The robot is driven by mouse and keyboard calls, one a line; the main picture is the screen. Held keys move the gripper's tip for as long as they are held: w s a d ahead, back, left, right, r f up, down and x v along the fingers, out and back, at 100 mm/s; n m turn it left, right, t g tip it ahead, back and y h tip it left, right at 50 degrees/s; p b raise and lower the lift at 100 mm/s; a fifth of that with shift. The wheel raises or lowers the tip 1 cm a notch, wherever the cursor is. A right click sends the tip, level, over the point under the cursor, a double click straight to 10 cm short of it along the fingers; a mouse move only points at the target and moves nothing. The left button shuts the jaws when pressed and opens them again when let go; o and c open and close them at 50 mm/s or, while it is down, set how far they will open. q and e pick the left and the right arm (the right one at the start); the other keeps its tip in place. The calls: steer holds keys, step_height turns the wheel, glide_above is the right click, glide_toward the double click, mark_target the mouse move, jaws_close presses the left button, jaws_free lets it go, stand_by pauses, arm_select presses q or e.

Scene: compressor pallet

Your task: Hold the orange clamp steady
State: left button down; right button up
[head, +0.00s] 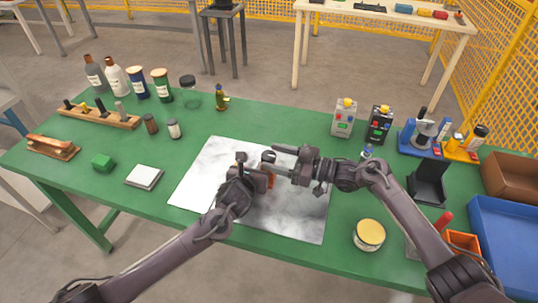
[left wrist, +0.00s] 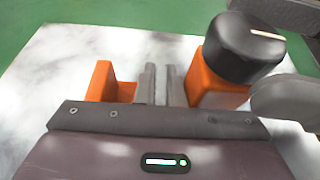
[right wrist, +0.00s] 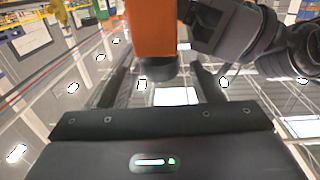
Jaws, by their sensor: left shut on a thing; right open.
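The orange clamp (head: 271,182) is held above the grey-white mat in the middle of the table. In the left wrist view its orange body (left wrist: 215,90) shows on both sides of the fingers, with a black knob (left wrist: 243,47) at one end. My left gripper (left wrist: 160,85) is shut on the clamp's middle, which the fingers mostly hide. My right gripper (head: 285,170) is open beside the knob. In the right wrist view the dark knob (right wrist: 155,71) sits in the gap between the spread fingers (right wrist: 162,85), with no clear contact.
The marbled mat (head: 200,185) lies under both grippers. A round yellow-lidded tin (head: 369,234) stands right of it. Trays and a blue bin (head: 505,245) fill the right end. Bottles (head: 115,75) and a wooden rack (head: 100,115) stand at left.

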steer(key=v, duration=0.5)
arm_select(q)
steer(key=c, duration=1.5)
jaws_free()
steer(key=shift+o, duration=0.2)
steer(key=shift+s, duration=0.1)
